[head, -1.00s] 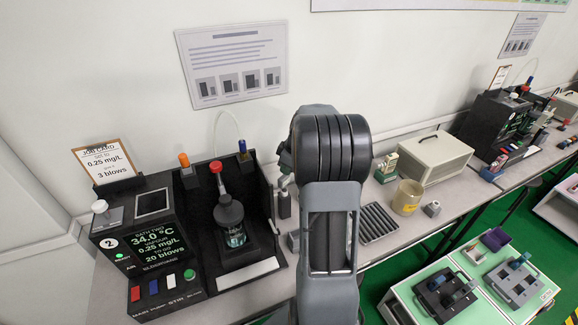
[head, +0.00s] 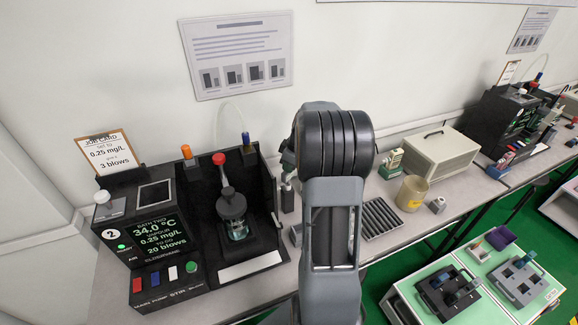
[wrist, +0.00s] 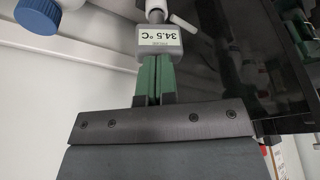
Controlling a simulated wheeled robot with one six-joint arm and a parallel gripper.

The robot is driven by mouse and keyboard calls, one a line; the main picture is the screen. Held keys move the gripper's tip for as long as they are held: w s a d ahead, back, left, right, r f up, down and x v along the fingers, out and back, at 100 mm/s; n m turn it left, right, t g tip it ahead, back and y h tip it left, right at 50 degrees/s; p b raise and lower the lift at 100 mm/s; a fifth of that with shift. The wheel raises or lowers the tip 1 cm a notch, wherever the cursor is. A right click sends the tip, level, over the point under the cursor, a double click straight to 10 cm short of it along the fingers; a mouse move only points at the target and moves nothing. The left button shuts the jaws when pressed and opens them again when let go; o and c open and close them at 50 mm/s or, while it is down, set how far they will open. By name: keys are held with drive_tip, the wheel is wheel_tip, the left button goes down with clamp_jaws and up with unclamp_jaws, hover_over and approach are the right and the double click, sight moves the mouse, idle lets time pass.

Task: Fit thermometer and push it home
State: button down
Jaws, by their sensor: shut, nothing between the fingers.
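In the wrist view, the thermometer's grey head (wrist: 165,43) shows a label-like display reading 34.5 °C, upside down. A pale grey stem end shows beyond it. My gripper (wrist: 160,64) has green fingers that are closed together and empty. Their tips lie right at the near edge of the thermometer head; I cannot tell whether they touch it. In the head view, my arm hides the gripper and I cannot make out the thermometer. The black bath station (head: 158,225) stands at left, its screen showing 34.0 °C. A dark-topped jar (head: 238,230) stands in its bay.
A dark upright holder (head: 287,196) stands right of the station. A ribbed tray (head: 381,219), a beige tub (head: 411,193) and a beige case (head: 440,156) lie further right. A green-topped cart (head: 487,262) stands in front. A white-and-blue bottle-like thing (wrist: 38,14) is at the wrist view's upper left.

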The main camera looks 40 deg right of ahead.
idle(0.5)
drive_tip(key=shift+r+p, duration=0.9)
drive_tip(key=shift+r, duration=0.85)
drive_tip(key=b+v, duration=0.1)
drive_tip(key=v, duration=1.2)
drive_tip(key=shift+d, duration=0.1)
